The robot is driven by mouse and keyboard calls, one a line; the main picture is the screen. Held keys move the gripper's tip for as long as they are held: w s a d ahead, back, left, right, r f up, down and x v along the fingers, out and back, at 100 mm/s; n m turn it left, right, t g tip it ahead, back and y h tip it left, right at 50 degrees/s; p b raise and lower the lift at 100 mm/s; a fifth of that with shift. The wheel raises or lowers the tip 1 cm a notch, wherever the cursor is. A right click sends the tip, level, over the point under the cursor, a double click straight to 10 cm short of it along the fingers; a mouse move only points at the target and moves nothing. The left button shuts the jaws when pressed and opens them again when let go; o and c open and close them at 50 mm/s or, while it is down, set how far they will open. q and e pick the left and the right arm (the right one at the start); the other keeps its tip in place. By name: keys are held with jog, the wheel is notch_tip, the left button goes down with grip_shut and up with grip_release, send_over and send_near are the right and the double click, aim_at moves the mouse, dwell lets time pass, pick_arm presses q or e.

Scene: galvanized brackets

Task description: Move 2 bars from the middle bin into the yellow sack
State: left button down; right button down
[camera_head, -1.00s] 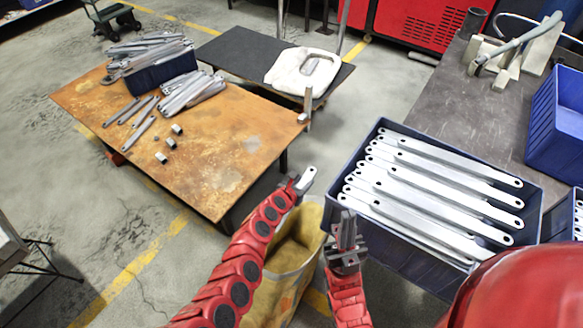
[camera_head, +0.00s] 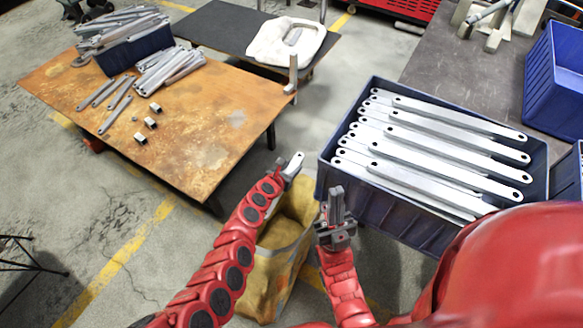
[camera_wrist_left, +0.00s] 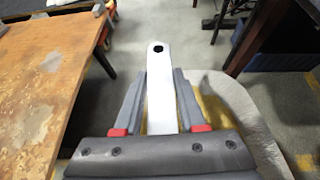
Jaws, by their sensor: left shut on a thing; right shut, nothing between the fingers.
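The blue middle bin (camera_head: 391,219) holds several long silver bars (camera_head: 445,134) with holes at their ends. The yellow sack (camera_head: 272,272) stands on the floor left of the bin, partly hidden behind my arms. My left gripper (camera_head: 284,176) is above the sack's upper left side, shut on a silver bar (camera_head: 294,162). In the left wrist view the same bar (camera_wrist_left: 160,85) points away between the fingers (camera_wrist_left: 158,108), its holed end free, with part of the sack (camera_wrist_left: 240,112) below. My right gripper (camera_head: 336,207) is shut and empty, between the sack and the bin.
A rusty table (camera_head: 190,125) at left carries bars, a dark blue bin (camera_head: 138,50) and small blocks. A dark low table (camera_head: 235,38) with a white piece stands behind it. Another blue bin (camera_head: 555,80) is at right on a grey table (camera_head: 445,60).

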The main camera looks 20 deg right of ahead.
pick_arm(q)
notch_tip(320, 180, down, 10)
jog(key=b, duration=1)
jog(key=shift+c, duration=2.1)
grip_release()
jog(key=shift+f, duration=0.1)
jog(key=p+v, duration=0.3)
jog(key=v, duration=1.3)
jog(key=shift+s+p, duration=0.1)
jog(key=shift+p, duration=0.2)
jog(key=shift+s+a+r, duration=0.3)
jog(key=shift+a+r, duration=0.05)
jog(key=shift+a, duration=0.05)
